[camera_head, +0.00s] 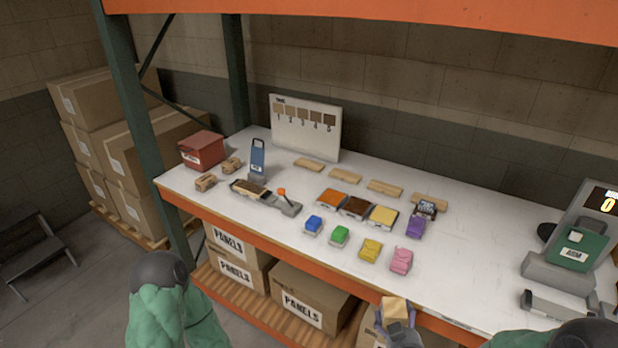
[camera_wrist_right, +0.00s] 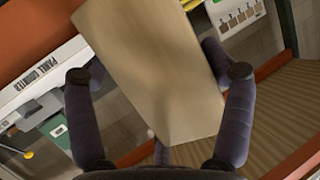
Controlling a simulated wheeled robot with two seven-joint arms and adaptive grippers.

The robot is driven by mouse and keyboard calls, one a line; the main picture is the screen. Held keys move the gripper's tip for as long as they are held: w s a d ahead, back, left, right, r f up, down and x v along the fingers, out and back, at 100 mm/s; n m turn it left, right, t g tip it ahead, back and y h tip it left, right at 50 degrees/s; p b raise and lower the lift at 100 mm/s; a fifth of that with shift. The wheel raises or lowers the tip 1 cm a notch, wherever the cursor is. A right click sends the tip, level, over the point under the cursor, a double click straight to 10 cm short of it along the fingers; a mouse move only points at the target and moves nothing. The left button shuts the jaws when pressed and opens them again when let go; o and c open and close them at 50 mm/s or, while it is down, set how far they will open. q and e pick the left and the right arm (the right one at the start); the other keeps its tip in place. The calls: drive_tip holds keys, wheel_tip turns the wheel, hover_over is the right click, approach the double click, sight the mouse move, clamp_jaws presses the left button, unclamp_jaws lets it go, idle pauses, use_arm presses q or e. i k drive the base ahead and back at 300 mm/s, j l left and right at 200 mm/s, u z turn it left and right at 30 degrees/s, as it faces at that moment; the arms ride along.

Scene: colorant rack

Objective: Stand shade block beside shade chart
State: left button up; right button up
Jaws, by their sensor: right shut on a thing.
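The shade chart (camera_head: 306,140) is a white upright board at the back of the shelf top, with a row of brown swatches numbered 1 to 5. A part of it shows at the top right of the right wrist view (camera_wrist_right: 240,14). The shade block (camera_head: 396,309) is a pale tan wooden block. My right gripper (camera_head: 396,318) is shut on it in front of the shelf's front edge, well apart from the chart. In the right wrist view the block (camera_wrist_right: 155,70) sits tilted between the fingers. My left gripper is out of view.
Several flat wooden pieces (camera_head: 345,176) lie before the chart. Colorant trays (camera_head: 357,207) and coloured pouches (camera_head: 371,250) fill the middle. A red box (camera_head: 201,150) and a blue stand (camera_head: 258,159) are at left, a machine (camera_head: 573,250) at right. The shelf's orange front edge (camera_head: 270,248) lies between.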

sight(324, 183)
drive_tip(key=i+j+z, duration=0.1)
drive_tip(key=j, duration=0.5)
drive_tip(key=i+j, duration=0.2)
drive_tip(key=j, duration=0.4)
drive_tip(key=i+j+z, duration=0.15)
drive_tip(key=j, duration=1.1)
drive_tip(key=i+z, duration=0.05)
